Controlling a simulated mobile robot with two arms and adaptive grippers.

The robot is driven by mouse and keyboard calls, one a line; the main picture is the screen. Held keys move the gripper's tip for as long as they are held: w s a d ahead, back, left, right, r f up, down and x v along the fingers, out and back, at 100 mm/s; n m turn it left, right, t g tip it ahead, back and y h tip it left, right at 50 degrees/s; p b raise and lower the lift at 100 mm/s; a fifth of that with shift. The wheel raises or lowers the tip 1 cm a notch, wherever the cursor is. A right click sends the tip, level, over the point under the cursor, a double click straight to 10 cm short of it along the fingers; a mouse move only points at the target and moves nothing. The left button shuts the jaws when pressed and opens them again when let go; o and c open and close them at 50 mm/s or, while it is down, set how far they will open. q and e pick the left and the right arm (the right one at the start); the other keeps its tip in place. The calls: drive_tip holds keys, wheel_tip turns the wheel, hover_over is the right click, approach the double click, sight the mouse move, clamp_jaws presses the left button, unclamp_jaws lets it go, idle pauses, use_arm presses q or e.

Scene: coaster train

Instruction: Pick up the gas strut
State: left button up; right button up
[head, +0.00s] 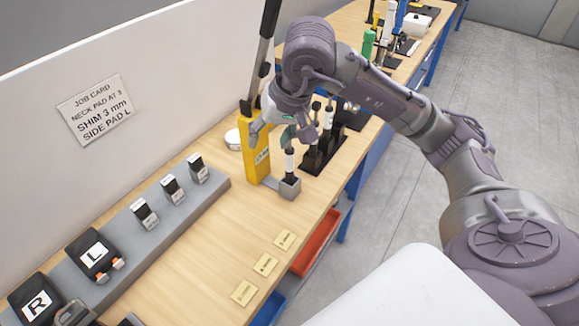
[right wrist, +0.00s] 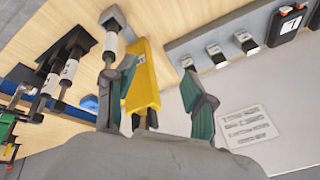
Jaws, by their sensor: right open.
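My right gripper (head: 275,130) is open beside the upper part of the yellow holder, fingers pointing down. In the right wrist view the open fingers (right wrist: 158,100) lie either side of the yellow holder (right wrist: 143,80). The strut is not clearly seen between them. I cannot tell whether a finger touches the holder. My left gripper is not in view.
A white-and-black tool (head: 289,165) stands in a grey block close to my right gripper. More dark tools (head: 325,135) stand just right. A grey rail (head: 110,238) carries pads L and R and several small blocks. The bench front has bare wood around small tags (head: 265,264).

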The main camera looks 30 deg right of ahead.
sight(289, 148)
drive_tip(key=d+r+h, duration=0.2)
drive_tip(key=d+h, duration=0.1)
drive_tip(key=d, duration=0.4)
drive_tip(key=p+x, duration=0.1)
drive_tip(key=x, duration=0.3)
drive_tip(key=p+x, duration=0.2)
drive_tip(key=x, duration=0.2)
drive_tip(key=a+p+x, duration=0.1)
drive_tip(key=x, duration=0.3)
drive_tip(key=shift+w+f, duration=0.2)
drive_tip(key=shift+f, duration=0.25)
drive_tip(key=shift+w+f, duration=0.1)
drive_tip(key=shift+f, duration=0.15)
clamp_jaws()
drive_tip(key=shift+r, duration=0.1)
